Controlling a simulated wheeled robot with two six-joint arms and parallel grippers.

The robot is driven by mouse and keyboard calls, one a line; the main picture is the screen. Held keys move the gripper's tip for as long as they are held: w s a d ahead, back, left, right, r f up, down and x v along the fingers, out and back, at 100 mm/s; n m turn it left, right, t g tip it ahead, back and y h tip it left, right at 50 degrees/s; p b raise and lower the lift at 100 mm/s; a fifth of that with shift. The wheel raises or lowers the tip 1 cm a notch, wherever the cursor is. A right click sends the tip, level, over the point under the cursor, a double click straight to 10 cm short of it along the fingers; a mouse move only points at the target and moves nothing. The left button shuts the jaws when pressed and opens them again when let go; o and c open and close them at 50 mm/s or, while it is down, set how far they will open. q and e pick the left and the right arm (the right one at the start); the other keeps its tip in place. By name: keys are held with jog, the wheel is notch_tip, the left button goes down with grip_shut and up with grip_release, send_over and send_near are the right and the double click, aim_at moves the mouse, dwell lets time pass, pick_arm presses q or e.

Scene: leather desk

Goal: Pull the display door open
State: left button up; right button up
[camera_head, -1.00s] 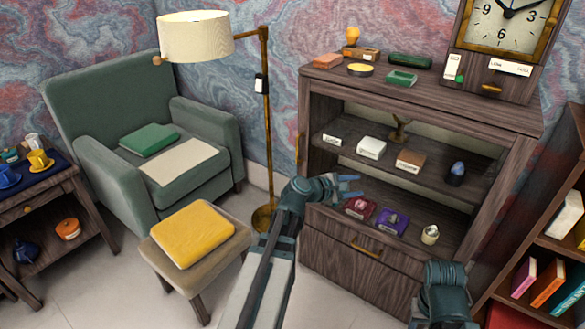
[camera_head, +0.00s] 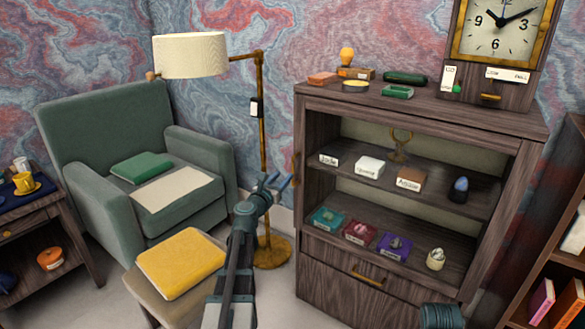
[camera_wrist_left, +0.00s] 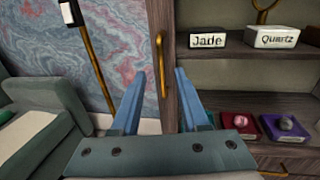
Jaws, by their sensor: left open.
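The display cabinet (camera_head: 318,140) stands right of centre, with stones and labels on its shelves. Its door appears shut, with the shelves visible behind it; whether there is glass cannot be told. A vertical brass handle (camera_head: 295,168) is at the cabinet's left edge and also shows in the left wrist view (camera_wrist_left: 161,65). My left gripper (camera_head: 279,182) is open and empty, just left of the handle in the head view. In the left wrist view the handle stands beyond the fingertips, between their lines, apart from both. My right gripper is not in view.
A floor lamp (camera_head: 262,110) stands close behind my left arm. A green armchair (camera_head: 100,120) and a stool with a yellow cushion (camera_head: 180,262) are to the left. A bookshelf (camera_head: 540,240) stands at the right. A clock (camera_head: 503,30) rests on the cabinet.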

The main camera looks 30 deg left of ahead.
aim_at(292, 166)
pick_arm(q)
jog(key=w, duration=0.6)
jog(key=w+a, duration=0.1)
jog(key=w, duration=0.2)
jog(key=shift+s, duration=0.1)
grip_shut()
dwell(1.2)
